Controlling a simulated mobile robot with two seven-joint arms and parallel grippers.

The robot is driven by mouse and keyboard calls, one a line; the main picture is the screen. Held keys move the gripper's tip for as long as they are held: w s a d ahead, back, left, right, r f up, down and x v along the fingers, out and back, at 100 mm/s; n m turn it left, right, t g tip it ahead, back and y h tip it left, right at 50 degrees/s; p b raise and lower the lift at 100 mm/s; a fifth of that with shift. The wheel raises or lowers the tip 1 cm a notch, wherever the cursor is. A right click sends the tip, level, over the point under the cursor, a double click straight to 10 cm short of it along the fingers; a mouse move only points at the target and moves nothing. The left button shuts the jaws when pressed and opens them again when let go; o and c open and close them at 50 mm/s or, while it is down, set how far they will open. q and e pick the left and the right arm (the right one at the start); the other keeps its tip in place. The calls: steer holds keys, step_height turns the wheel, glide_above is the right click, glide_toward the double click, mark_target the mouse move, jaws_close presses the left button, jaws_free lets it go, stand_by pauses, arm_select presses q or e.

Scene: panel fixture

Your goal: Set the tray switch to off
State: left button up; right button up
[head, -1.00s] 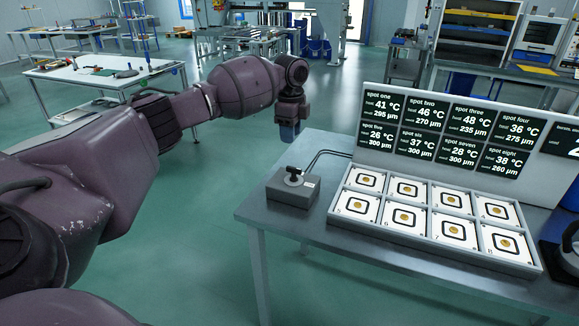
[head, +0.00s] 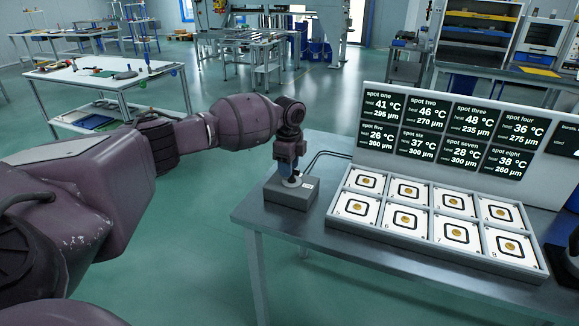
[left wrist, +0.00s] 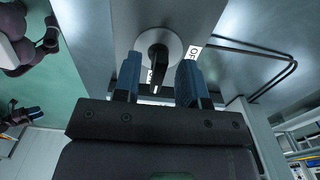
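The tray switch is a grey box (head: 291,194) at the left end of the table, with a black lever on a round pale disc (left wrist: 172,42). My left gripper (head: 289,179) is low over the box and hides most of the lever in the head view. In the left wrist view, its two blue fingers (left wrist: 158,80) are apart, one on each side of the black lever (left wrist: 157,60), with gaps showing. A partly hidden label with "OF" readable (left wrist: 194,53) lies right of the disc. A small dark, blue-tipped part, probably my right gripper (left wrist: 22,115), shows at the left edge, unclear.
The tray (head: 335,221) with several white square cards stands right of the switch box. A panel of dark readouts (head: 446,132) rises behind it. Black cables (head: 325,154) run from the box towards the panel. Open floor lies left of the table.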

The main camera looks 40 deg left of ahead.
arm_select(q)
jaws_close()
